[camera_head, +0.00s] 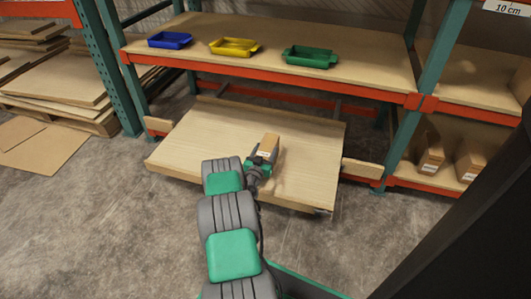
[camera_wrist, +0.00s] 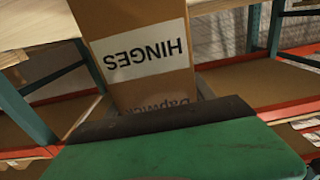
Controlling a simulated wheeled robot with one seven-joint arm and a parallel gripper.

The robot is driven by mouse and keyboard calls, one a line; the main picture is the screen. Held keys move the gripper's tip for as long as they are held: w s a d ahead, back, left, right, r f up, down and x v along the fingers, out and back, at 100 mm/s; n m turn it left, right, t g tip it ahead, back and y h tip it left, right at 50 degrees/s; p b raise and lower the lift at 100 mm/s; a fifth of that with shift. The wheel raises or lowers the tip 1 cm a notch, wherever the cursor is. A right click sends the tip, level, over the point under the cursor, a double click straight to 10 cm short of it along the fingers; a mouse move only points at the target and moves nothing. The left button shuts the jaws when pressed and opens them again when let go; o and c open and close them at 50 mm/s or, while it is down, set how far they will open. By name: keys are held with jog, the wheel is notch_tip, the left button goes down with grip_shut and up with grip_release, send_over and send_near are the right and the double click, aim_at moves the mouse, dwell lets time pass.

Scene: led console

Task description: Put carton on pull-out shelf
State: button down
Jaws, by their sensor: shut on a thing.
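The carton (camera_head: 269,145) is a small brown box held at the end of my arm. In the wrist view the carton (camera_wrist: 140,65) fills the upper middle, with a white label reading HINGES upside down. My gripper (camera_head: 261,160) is shut on it; its near part spans the bottom of the wrist view. The pull-out shelf (camera_head: 200,145) is a light wooden board extended from the lower level of the rack. The carton appears over the shelf's middle right part; I cannot tell whether it touches the board.
Above, a fixed shelf (camera_head: 275,60) holds a blue tray (camera_head: 169,40), a yellow tray (camera_head: 234,47) and a green tray (camera_head: 311,57). Other cartons (camera_head: 431,160) stand at lower right. The pull-out shelf's left part is clear. A green rack post (camera_head: 105,70) stands left.

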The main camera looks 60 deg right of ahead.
jog(key=shift+d+r, duration=0.1)
jog(key=shift+c, duration=1.8)
grip_release()
jog(key=shift+f, duration=0.2)
jog(key=shift+r, duration=0.1)
